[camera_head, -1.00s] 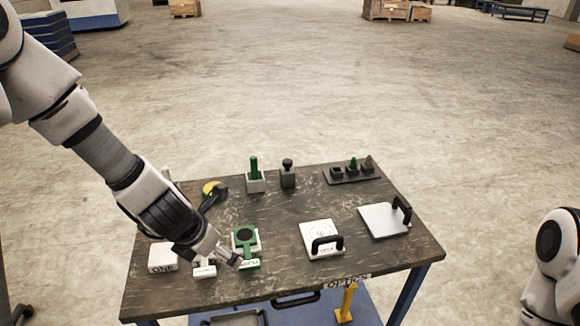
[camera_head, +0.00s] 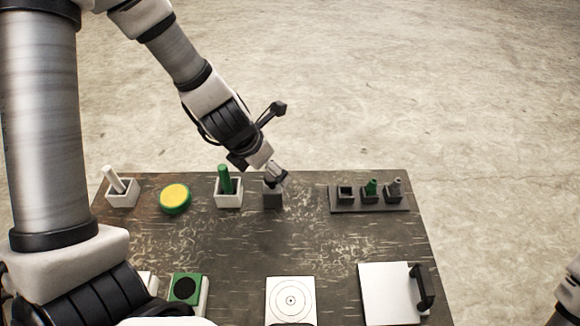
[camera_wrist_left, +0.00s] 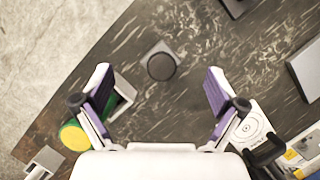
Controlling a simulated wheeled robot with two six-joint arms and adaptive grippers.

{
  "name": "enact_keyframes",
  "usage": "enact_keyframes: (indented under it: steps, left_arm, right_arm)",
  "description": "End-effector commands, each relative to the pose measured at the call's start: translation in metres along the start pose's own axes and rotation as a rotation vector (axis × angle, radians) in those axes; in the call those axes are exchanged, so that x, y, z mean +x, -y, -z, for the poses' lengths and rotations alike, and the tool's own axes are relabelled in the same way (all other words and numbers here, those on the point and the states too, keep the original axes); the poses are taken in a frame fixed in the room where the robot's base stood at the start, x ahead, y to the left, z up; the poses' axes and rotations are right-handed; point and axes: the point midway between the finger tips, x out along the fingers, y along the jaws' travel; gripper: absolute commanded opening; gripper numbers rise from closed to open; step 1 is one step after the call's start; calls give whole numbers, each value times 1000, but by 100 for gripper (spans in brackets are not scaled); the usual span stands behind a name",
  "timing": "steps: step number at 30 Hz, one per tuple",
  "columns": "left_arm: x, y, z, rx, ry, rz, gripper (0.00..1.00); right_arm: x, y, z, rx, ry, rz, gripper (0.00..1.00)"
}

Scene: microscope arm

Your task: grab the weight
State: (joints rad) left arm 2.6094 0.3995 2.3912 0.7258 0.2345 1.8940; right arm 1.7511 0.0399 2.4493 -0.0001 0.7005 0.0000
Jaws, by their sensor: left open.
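The weight (camera_head: 272,194), a dark grey block with a round black knob, stands upright at the back middle of the table. In the left wrist view the weight (camera_wrist_left: 161,64) shows from above, its round knob over a square base. My left gripper (camera_head: 279,176) is at the knob in the head view and partly covers it. In the left wrist view the fingers of my left gripper (camera_wrist_left: 159,88) are wide apart, with nothing held between them. The weight lies beyond the fingertips there.
A white holder with a green stick (camera_head: 228,192) stands just left of the weight. Further left are a yellow disc (camera_head: 175,197) and a white holder (camera_head: 121,193). A dark rack (camera_head: 369,201) is to the right. The middle of the table is clear.

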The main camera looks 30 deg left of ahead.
Motion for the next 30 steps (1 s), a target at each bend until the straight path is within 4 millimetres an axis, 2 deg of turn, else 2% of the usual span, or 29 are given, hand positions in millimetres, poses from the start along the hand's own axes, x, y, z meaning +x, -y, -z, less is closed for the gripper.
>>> enact_keyframes:
  steps: [1,5,12,20,21,23,24,28,30]
  left_arm:
    - [14,0,4,2,-3,0,96]
    - [27,0,3,2,-2,1,96]
    - [69,-3,7,3,-2,1,96]
    - [70,-3,4,-1,-1,2,96]
    - [70,-3,4,-1,-1,2,81]
    - [70,-3,4,-1,-1,2,60]
    - [70,-3,4,0,-1,2,46]
    - [70,-3,5,0,-2,2,0]
    - [69,-3,4,0,1,1,0]
  right_arm:
    - [12,0,-1,0,2,0,40]
    - [19,0,-2,0,4,0,40]
    - [41,0,-1,0,3,0,40]
    - [40,0,-1,0,2,0,40]
    - [40,0,-1,0,2,0,40]
    - [40,0,-1,0,2,0,40]
    - [40,0,-1,0,2,0,40]
    - [40,0,-1,0,2,0,40]
    - [40,0,-1,0,2,0,40]
